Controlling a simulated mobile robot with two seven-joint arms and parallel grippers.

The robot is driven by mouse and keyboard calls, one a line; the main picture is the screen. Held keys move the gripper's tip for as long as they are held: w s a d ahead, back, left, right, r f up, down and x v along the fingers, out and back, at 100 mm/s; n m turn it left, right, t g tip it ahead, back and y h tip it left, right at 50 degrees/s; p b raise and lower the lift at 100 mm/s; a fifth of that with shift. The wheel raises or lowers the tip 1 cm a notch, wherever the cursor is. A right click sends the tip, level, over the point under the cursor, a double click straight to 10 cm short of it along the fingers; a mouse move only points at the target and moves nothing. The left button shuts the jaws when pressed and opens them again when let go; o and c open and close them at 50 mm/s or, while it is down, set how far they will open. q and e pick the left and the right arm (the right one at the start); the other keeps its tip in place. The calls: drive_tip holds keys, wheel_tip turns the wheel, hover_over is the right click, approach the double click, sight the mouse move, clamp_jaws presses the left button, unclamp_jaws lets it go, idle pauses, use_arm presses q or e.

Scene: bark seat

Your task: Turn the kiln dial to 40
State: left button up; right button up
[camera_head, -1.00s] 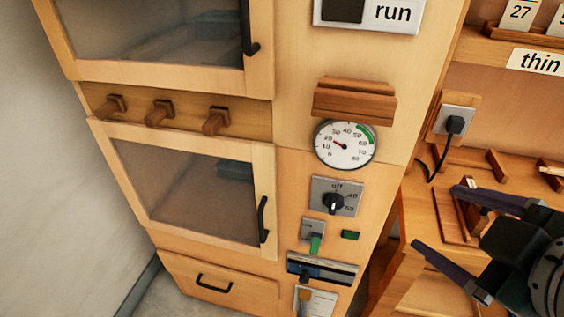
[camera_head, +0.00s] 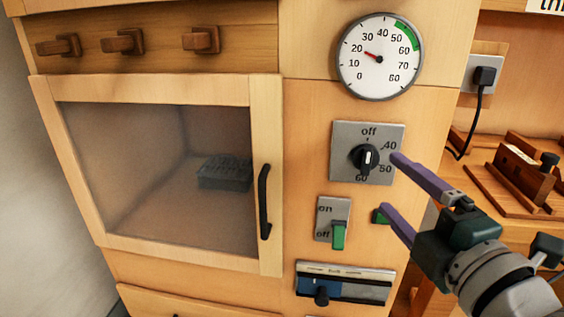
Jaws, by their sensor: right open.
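The kiln dial (camera_head: 366,158) is a black knob with a white mark on a grey plate (camera_head: 343,140), below the round gauge. The plate reads off at the top, 40 at upper right, 50 at lower right and 60 at the bottom. The knob seems to stand near off, but its exact pointing is hard to tell. My right gripper (camera_head: 388,183) is open and empty, with purple fingers. Its upper fingertip is by the plate's right edge, near the 40 and 50 marks. The lower fingertip is below and right of the plate. My left gripper is not in view.
The gauge (camera_head: 380,75) needle points near 20. A green-levered switch (camera_head: 338,234) sits at off below the dial. A slider panel (camera_head: 345,284) is lower. The kiln door (camera_head: 265,120) with black handle is shut at left. A bench with wooden parts (camera_head: 525,170) stands right.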

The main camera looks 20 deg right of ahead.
sight(370, 165)
drive_tip(key=w, duration=0.5)
drive_tip(key=w+d+b, duration=0.1)
drive_tip(key=w, duration=0.1)
drive_tip(key=shift+w+d, duration=0.1)
drive_tip(key=shift+w, duration=0.1)
clamp_jaws()
idle(0.4)
